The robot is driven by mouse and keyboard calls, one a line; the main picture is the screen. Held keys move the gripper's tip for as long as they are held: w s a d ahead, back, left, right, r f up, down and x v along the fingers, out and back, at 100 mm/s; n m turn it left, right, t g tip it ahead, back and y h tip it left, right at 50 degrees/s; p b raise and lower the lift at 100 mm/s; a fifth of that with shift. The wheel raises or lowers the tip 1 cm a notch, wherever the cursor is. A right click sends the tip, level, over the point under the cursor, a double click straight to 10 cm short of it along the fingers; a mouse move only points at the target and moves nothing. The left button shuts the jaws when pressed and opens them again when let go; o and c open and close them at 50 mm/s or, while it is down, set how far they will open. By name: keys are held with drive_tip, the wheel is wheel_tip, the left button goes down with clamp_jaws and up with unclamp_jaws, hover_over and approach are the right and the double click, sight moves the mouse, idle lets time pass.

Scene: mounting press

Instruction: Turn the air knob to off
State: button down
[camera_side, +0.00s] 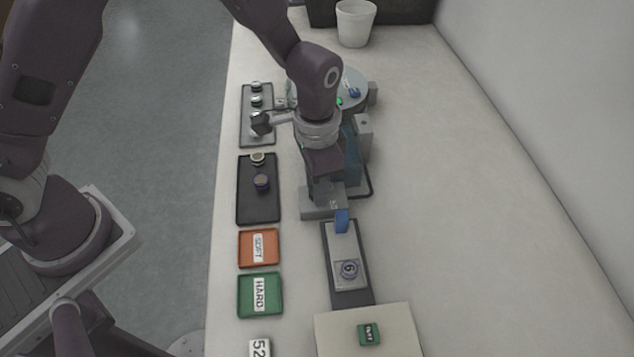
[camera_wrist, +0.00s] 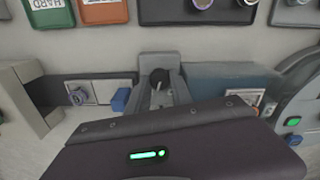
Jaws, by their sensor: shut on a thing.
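My gripper (camera_side: 325,203) points down over the middle of the bench in the side view, beside the blue-grey press housing (camera_side: 352,150). In the wrist view my gripper (camera_wrist: 160,88) has its grey fingers around a small dark round knob (camera_wrist: 159,76) with a pale mark, and is shut on it. I take this to be the air knob. The side view hides it behind my gripper, and its label cannot be read, so I cannot tell its setting.
A blue block (camera_side: 342,221) and a numbered dial (camera_side: 350,268) sit on a panel just in front. Orange SOFT (camera_side: 243,248) and green HARD (camera_side: 243,295) trays and dark trays with round pieces line the left. A white cup (camera_side: 355,22) stands behind. The bench at right is clear.

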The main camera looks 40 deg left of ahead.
drive_tip(key=n, duration=0.5)
drive_tip(key=shift+n, duration=0.3)
drive_tip(key=n, duration=0.5)
drive_tip(key=shift+r, duration=0.1)
drive_tip(key=shift+n, duration=0.4)
drive_tip(key=c, duration=1.4)
unclamp_jaws()
wheel_tip(320, 180, up, 7)
